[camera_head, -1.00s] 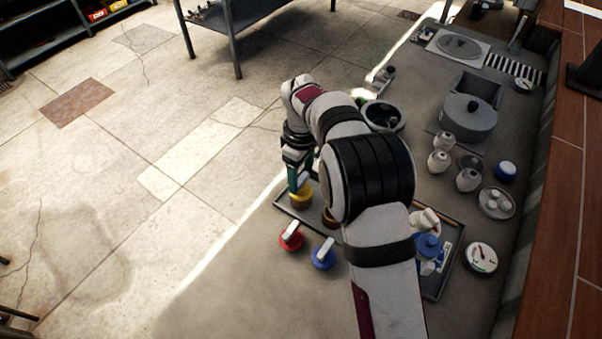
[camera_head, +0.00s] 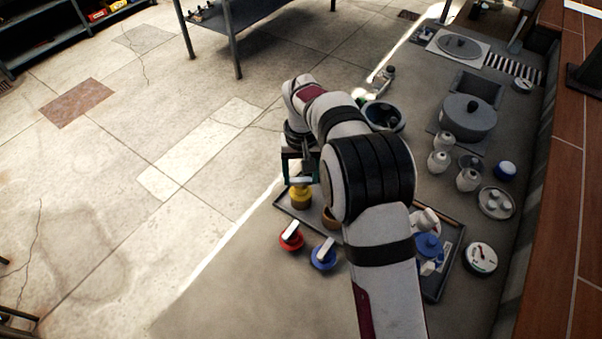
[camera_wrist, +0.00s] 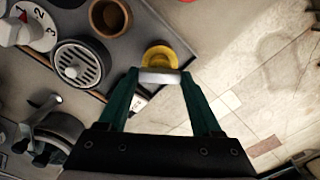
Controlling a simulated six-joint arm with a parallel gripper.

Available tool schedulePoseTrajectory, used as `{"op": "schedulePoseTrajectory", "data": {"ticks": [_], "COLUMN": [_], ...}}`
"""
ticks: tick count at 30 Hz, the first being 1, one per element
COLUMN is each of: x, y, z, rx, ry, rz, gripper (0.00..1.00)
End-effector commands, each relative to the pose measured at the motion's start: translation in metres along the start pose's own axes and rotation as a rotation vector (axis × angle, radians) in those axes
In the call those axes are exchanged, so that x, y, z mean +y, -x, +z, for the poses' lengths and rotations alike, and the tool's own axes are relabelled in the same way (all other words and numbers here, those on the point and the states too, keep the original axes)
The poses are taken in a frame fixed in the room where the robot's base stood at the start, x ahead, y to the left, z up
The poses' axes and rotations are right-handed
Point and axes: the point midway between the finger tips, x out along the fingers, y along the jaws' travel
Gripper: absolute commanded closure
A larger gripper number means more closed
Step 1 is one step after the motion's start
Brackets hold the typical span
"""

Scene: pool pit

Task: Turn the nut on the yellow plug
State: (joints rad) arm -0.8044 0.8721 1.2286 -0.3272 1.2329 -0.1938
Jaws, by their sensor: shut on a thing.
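The yellow plug (camera_head: 300,194) stands upright near the left corner of the dark tray, and its round top also shows in the wrist view (camera_wrist: 157,53). A pale metal bar-like nut (camera_wrist: 160,77) lies across it. My gripper (camera_wrist: 160,82) has green fingers, one at each end of this bar, shut on it.
A red plug (camera_head: 291,239) and a blue plug (camera_head: 323,256) with pale bars stand in front of the tray. A brown cup (camera_wrist: 109,17) and a round grille (camera_wrist: 80,64) sit near the yellow plug. Open floor lies to the left.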

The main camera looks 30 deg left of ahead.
Motion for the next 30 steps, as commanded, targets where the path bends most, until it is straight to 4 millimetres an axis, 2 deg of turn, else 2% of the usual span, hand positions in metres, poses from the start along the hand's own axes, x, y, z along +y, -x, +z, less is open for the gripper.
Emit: {"op": "schedulePoseTrajectory", "data": {"ticks": [30], "x": [0.0002], "y": [0.0001], "z": [0.0001], "rx": [0.000], "ry": [-0.960], "rz": [-0.009], "gripper": [0.90]}}
